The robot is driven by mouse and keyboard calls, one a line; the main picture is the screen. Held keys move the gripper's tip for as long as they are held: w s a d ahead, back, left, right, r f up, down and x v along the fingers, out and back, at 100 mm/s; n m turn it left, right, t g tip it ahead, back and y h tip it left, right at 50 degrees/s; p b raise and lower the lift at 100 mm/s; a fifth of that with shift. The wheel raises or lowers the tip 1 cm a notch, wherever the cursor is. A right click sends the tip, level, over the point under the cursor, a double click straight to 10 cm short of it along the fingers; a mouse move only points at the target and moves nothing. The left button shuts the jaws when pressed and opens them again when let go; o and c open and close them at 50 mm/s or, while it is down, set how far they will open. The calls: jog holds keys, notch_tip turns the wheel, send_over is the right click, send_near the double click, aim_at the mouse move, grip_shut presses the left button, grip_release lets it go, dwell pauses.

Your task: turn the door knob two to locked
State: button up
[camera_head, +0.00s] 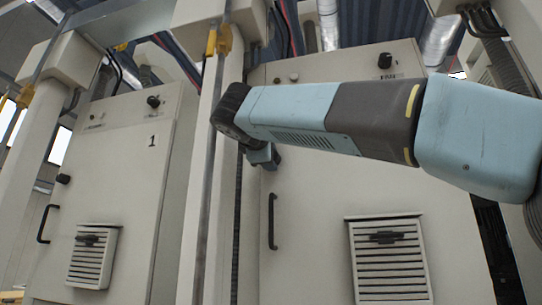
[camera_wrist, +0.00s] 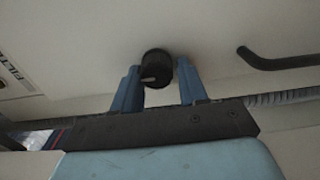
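The door knob two (camera_wrist: 157,64) is a round black knob with a pale mark near its lower edge, seen in the wrist view on a pale cabinet door. My gripper (camera_wrist: 158,76) is open, with one blue finger on each side of the knob. Narrow gaps seem to show between fingers and knob; contact is not clear. In the head view my gripper (camera_head: 264,158) is at the left edge of the right cabinet's door (camera_head: 310,220), above its black handle (camera_head: 272,222). The knob is hidden there behind my gripper and arm.
The door handle also shows in the wrist view (camera_wrist: 280,62), right of the knob. A left cabinet (camera_head: 125,190) marked 1 has its own knob (camera_head: 63,179) and handle (camera_head: 46,223). A pale post (camera_head: 208,150) stands between the cabinets. A louvred vent (camera_head: 390,260) is low on the right door.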

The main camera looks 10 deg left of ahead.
jog(key=o, duration=0.3)
jog(key=s, duration=0.9)
jog(key=s+a, duration=0.1)
jog(key=s, duration=0.3)
jog(key=shift+s, duration=0.35)
